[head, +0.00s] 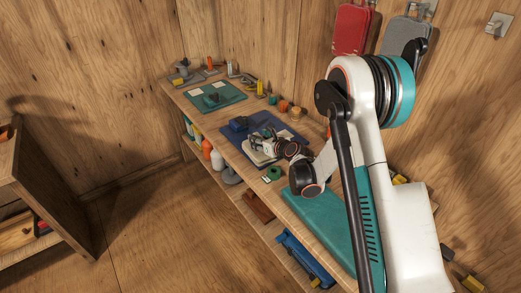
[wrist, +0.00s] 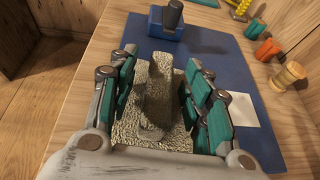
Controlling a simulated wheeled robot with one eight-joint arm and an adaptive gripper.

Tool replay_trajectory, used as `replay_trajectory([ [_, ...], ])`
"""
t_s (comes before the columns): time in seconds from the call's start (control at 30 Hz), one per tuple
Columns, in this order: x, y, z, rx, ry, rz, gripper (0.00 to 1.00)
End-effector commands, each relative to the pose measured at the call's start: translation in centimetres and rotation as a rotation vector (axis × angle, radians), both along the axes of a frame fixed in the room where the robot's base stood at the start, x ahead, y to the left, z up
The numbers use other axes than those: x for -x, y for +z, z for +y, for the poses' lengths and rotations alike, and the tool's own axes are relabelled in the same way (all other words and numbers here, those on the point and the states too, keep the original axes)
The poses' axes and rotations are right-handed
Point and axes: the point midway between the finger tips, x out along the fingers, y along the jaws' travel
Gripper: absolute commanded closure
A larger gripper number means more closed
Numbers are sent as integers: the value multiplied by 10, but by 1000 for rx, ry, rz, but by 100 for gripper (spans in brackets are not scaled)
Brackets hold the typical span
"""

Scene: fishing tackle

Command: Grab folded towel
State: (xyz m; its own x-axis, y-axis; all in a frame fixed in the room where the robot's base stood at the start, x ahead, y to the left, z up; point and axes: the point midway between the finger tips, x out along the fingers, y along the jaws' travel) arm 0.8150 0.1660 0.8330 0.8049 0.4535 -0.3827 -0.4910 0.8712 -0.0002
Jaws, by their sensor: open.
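The folded towel (wrist: 157,100) is beige and coarsely textured, with a raised fold along its middle. It lies on the blue mat (wrist: 232,65) in the wrist view. In the head view the towel (head: 256,156) shows as a pale patch partly hidden under my gripper (head: 266,144). My gripper (wrist: 163,78) is open, with its teal-padded fingers on the left and right of the towel's raised fold. I cannot tell whether the fingers touch the towel.
A blue block with a dark knob (wrist: 168,22) stands beyond the towel on the mat. A white card (wrist: 241,108) lies to the right. An orange spool (wrist: 267,49) and a wooden spool (wrist: 288,76) stand near the wall. A green ring (head: 273,173) lies near the bench's front edge.

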Motion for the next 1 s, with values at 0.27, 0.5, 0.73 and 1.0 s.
replay_trajectory([
  [0.27,0,0,0,0,0,0,100],
  [0.5,0,0,0,0,0,0,100],
  [0.73,0,9,0,0,0,0,100],
  [1.0,0,50,0,0,0,0,100],
])
